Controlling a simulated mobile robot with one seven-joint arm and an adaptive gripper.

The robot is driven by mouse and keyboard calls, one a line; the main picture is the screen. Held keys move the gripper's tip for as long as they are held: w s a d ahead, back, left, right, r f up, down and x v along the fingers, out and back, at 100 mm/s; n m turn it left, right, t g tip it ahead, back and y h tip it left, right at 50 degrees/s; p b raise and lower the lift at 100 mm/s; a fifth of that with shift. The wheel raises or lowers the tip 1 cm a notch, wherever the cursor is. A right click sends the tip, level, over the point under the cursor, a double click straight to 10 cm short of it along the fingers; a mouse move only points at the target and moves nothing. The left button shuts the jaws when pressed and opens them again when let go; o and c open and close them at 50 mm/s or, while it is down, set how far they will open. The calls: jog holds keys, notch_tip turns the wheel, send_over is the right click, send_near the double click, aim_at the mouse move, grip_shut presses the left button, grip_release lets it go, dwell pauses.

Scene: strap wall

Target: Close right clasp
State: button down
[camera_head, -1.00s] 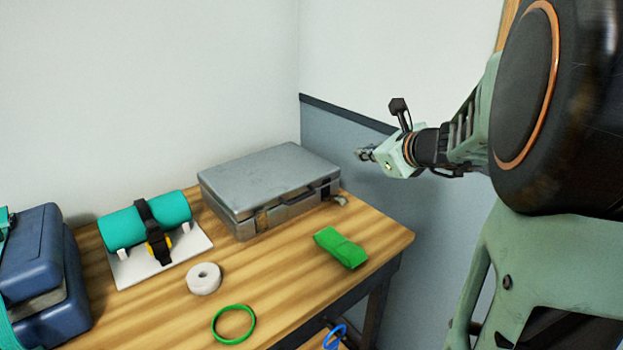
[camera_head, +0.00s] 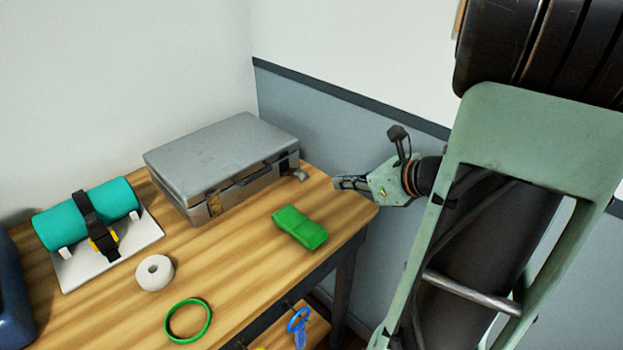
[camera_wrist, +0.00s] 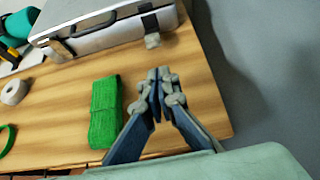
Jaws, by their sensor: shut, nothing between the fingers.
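A grey case (camera_head: 225,165) lies on the wooden table against the back wall, its lid down. Its right clasp (camera_head: 297,172) hangs out from the front face near the right corner; it also shows in the wrist view (camera_wrist: 152,40). The left clasp (camera_head: 214,204) lies against the case's front. My gripper (camera_head: 338,184) is shut and empty, at the table's right edge, to the right of the case and apart from the clasp. In the wrist view the fingertips (camera_wrist: 158,75) meet just below the right clasp.
A folded green strap (camera_head: 300,228) lies in front of the case, left of my gripper. A white roll (camera_head: 155,272), a green ring (camera_head: 188,319) and a teal roll on a white stand (camera_head: 110,263) are further left. A grey-blue wall stands behind and right.

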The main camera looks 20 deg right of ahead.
aim_at(315, 196)
dwell(0.3)
jog(key=b+x, duration=0.2)
jog(key=x, duration=0.8)
jog(key=shift+f, duration=0.1)
jog(key=shift+s, duration=0.1)
jog(key=shift+r, duration=0.2)
jog(key=shift+r+g+p, duration=0.15)
jog(key=shift+g+p, duration=0.15)
jog(key=shift+p, duration=0.55)
